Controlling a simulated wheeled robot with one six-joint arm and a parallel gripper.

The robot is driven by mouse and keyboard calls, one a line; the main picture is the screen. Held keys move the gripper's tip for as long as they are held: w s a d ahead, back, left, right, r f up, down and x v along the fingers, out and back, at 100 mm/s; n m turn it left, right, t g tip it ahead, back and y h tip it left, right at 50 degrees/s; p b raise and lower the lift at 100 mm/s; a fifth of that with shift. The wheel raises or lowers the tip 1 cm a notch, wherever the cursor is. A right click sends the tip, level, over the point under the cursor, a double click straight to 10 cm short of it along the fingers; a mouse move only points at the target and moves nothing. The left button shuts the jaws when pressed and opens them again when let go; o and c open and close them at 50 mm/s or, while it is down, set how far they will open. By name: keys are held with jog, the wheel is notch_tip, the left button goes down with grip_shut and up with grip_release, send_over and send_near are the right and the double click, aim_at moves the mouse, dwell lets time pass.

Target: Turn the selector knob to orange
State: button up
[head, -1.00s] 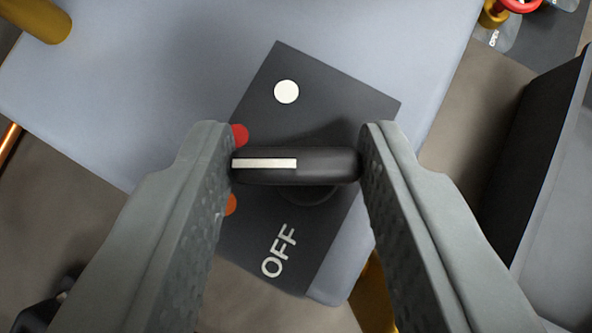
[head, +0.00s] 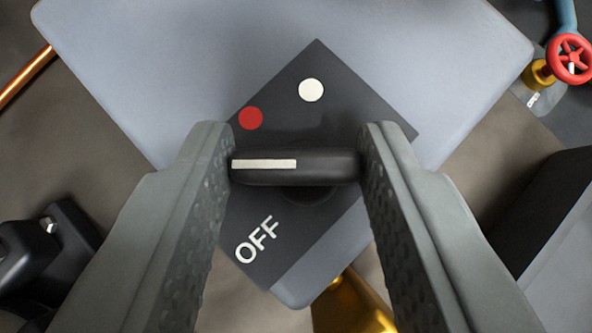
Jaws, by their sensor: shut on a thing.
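The selector knob (head: 328,167) is a black bar with a white pointer line on its left half, and the line points left in the picture. It sits on a dark square panel (head: 345,120) with a white dot (head: 311,90), a red dot (head: 250,118) and the word OFF (head: 256,240). No orange dot shows now; my left finger covers that side of the panel. My gripper (head: 295,160) is shut on the knob, one finger at each end of the bar. The pointer lies between the red dot and OFF, toward the hidden stretch.
The panel is on a pale blue-grey surface (head: 180,60). A red handwheel (head: 570,58) on a brass valve is at the upper right. A black part (head: 50,245) lies at the left, a brass piece (head: 350,305) below, and a dark-walled box (head: 545,220) at the right.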

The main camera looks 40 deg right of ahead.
jog(key=o, duration=1)
jog(key=shift+r, duration=0.1)
jog(key=v, duration=1.7)
jog(key=shift+s+r, duration=0.1)
jog(key=s+a+f+n+t+y, duration=0.1)
jog(key=s+a+n+t+y, duration=0.1)
jog(key=s, duration=0.3)
jog(key=s+a+f+n+t+y, duration=0.2)
jog(key=s+a+n+t, duration=0.1)
jog(key=s+t, duration=0.2)
jog(key=s+a+f+n+t+y, duration=0.1)
jog(key=s+a+n+t+y, duration=0.1)
jog(key=s, duration=0.3)
jog(key=shift+s+a+f+n+t, duration=0.15)
jog(key=shift+a+f+n+t, duration=0.05)
jog(key=shift+a+n+t, duration=0.65)
